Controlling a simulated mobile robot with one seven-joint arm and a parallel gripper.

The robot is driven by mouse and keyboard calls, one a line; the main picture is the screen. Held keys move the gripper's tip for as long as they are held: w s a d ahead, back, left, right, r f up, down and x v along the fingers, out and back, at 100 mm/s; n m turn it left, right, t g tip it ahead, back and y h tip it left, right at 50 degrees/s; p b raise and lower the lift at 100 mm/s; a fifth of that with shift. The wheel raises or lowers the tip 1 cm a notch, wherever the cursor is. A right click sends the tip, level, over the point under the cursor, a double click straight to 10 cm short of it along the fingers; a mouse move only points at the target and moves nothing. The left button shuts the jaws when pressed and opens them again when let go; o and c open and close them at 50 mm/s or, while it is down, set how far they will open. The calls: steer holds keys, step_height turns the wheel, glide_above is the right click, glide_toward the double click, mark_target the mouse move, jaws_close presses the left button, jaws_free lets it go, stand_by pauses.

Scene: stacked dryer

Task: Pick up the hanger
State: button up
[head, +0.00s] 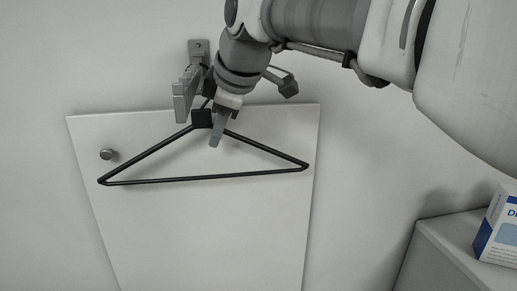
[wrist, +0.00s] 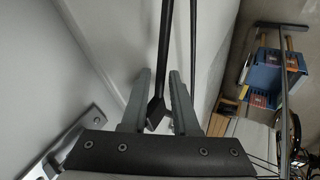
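The black hanger (head: 205,179) hangs in front of a white panel, its triangle tilted slightly. A dark block (head: 202,119) sits at its neck; its hook is mostly hidden behind my gripper. My gripper (head: 198,122) is at the neck, one finger to the left of it and one to the right. In the wrist view, my gripper (wrist: 159,73) is open, with the dark bar of the hanger (wrist: 163,60) between its two grey fingers. Gaps seem to show beside the bar, so the fingers do not appear closed on it.
A metal bracket (head: 199,48) is on the wall behind my gripper. The white panel (head: 205,240) has a round knob (head: 107,154). A blue-and-white box (head: 497,228) stands on a grey surface at lower right. The wrist view shows a blue crate (wrist: 264,75) at right.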

jaws_close()
steer(key=shift+r, duration=0.15)
